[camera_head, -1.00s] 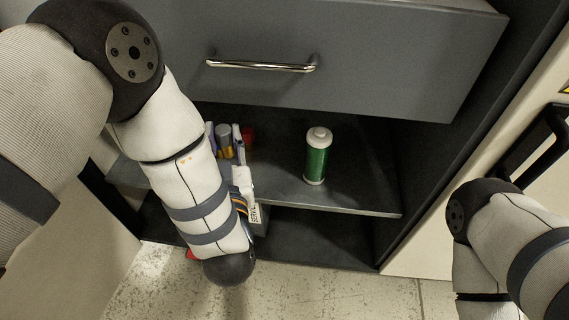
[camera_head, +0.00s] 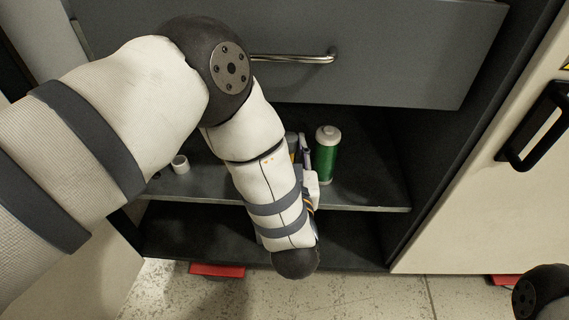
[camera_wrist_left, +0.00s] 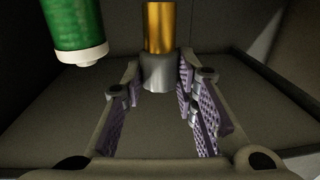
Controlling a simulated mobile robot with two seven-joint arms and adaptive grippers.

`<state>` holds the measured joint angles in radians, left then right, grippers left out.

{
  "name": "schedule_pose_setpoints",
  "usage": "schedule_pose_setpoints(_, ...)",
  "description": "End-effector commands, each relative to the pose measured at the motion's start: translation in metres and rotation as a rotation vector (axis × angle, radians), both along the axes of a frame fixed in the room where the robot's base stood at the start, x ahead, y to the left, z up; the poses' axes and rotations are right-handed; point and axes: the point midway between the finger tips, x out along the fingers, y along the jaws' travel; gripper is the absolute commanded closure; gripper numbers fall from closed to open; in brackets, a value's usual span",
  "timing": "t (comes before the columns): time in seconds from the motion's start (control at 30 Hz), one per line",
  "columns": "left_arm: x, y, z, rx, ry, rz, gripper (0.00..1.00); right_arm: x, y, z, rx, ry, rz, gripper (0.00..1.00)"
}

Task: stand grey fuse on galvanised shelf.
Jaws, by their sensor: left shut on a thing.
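The grey fuse (camera_wrist_left: 158,68), a cylinder with a grey end and a gold body, is between the purple-padded fingers of my left gripper (camera_wrist_left: 163,108) in the left wrist view. The gripper is shut on its grey end. In the head view my left gripper (camera_head: 303,148) is over the galvanised shelf (camera_head: 365,196), just left of a green canister, and my forearm hides most of it and the fuse. I cannot tell whether the fuse touches the shelf. My right gripper is out of view.
The green canister (camera_head: 326,155) with a white cap stands close by on the shelf; it also shows in the left wrist view (camera_wrist_left: 75,28). A small white cylinder (camera_head: 180,164) stands at the shelf's left. A drawer (camera_head: 400,50) overhangs the shelf. Shelf room right of the canister is free.

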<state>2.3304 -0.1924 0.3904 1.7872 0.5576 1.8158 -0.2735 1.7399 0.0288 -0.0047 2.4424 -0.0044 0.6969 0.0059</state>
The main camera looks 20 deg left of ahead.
Motion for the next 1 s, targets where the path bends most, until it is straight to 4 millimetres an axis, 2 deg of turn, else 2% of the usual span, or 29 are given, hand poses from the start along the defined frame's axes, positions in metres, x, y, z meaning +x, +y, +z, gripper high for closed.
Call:
schedule_pose_setpoints(0.03,0.013,0.009,-0.012,0.001,0.001,0.005,1.0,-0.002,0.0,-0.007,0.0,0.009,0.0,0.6)
schedule_pose_setpoints(0.1,0.024,0.016,-0.033,0.001,0.006,0.002,1.0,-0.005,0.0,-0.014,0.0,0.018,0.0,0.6)
schedule_pose_setpoints(0.2,0.038,0.024,-0.05,0.002,0.004,0.002,1.0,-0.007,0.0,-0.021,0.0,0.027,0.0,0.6)
schedule_pose_setpoints(0.37,0.048,0.029,-0.061,0.001,0.001,0.0,1.0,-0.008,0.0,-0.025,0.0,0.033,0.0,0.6)
schedule_pose_setpoints(0.57,0.053,0.032,-0.097,0.0,0.005,-0.001,1.0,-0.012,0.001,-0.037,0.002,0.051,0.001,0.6)
schedule_pose_setpoints(0.93,0.053,0.032,-0.1,0.0,0.001,-0.001,1.0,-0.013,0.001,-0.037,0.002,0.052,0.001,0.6)
schedule_pose_setpoints(0.97,0.053,0.032,-0.099,0.0,0.001,-0.001,0.66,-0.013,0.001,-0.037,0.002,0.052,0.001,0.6)
schedule_pose_setpoints(1.0,0.053,0.032,-0.099,0.0,0.001,-0.001,0.57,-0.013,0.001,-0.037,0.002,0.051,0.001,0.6)
